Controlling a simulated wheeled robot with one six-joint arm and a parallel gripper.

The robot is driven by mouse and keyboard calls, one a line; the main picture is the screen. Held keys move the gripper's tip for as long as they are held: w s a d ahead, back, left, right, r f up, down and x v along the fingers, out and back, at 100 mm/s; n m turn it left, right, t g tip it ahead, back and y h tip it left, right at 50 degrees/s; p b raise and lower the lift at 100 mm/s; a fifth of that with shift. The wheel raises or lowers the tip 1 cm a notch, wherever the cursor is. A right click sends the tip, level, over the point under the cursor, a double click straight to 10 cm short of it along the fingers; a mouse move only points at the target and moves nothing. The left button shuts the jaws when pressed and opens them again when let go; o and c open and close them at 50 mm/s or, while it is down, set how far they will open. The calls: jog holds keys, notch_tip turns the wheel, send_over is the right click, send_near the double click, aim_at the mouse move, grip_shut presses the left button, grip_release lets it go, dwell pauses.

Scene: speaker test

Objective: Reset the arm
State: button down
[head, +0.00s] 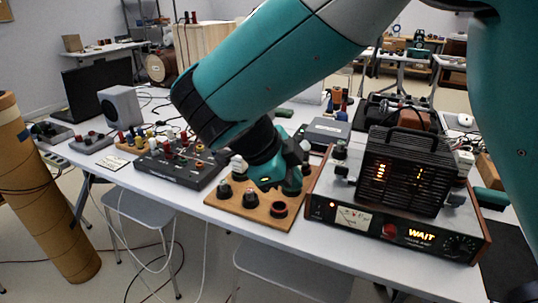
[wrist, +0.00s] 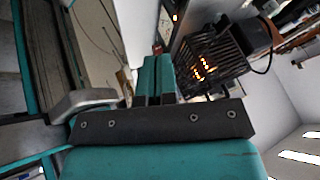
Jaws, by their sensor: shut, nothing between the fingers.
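My teal arm reaches across the head view from the upper right. My gripper (head: 290,182) points down over the wooden board with dark knobs (head: 248,205), partly hiding it. I cannot tell from this view whether it touches the board. In the wrist view my gripper (wrist: 154,72) shows two teal fingers pressed together, with nothing between them. The amplifier-like unit with an orange "WAIT" display (head: 400,228) stands right of my gripper. A black caged box with lit orange marks (head: 405,175) sits on top of it and also shows in the wrist view (wrist: 207,66).
A white table (head: 180,192) carries the equipment. A black panel with knobs (head: 182,168), a grey speaker (head: 121,108) and a laptop (head: 98,90) stand to the left. A brown cardboard tube (head: 45,190) stands at the far left. Stools and cables are below the table.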

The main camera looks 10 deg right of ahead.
jog(key=s+d+r+n+g+y, duration=0.15)
jog(key=s+n+y, duration=0.35)
jog(key=s+n, duration=0.7)
jog(key=s+r+n+y, duration=0.3)
jog(key=s+n+y, duration=0.3)
jog(key=n, duration=1.1)
notch_tip(320, 180, up, 12)
jog(key=p, duration=1.2)
jog(key=shift+r+n, duration=0.25)
jog(key=shift+n, duration=0.15)
